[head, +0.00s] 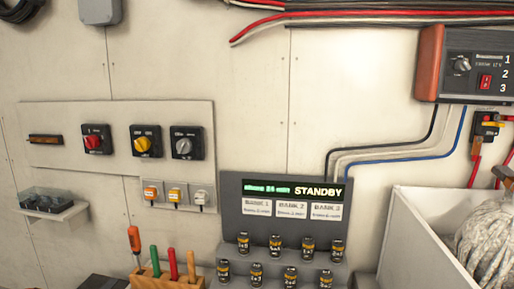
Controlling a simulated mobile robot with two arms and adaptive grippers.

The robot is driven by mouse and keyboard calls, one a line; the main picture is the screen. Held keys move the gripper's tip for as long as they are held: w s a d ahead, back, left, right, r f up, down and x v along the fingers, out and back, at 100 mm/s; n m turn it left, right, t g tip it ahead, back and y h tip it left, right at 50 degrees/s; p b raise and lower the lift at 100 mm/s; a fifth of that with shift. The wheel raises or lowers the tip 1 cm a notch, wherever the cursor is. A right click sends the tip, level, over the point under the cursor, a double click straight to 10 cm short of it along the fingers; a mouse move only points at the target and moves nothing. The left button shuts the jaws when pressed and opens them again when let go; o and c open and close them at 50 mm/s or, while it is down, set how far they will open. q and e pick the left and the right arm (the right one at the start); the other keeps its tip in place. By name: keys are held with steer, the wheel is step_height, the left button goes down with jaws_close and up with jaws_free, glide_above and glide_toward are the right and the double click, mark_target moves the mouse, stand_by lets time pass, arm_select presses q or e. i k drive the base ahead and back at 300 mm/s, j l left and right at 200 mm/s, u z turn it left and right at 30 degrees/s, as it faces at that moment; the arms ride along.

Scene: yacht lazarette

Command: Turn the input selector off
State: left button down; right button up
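Three rotary switches sit in a row on a pale wall panel (60,140) at the left: one with a red knob (94,141), one with a yellow knob (143,145) and one with a grey knob (184,146). The small labels are too blurred to tell which one is the input selector. Neither of my grippers shows.
A dark display unit (232,206) reads STANDBY, with several small cylinders (290,248) on steps below. Three small plugs (175,195) hang under the switches. A tool block (170,280) stands in front. A white bin (408,225) with rope (490,240) is at right.

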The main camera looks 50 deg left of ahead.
mark_target(184, 146)
steer(key=u, duration=2.2)
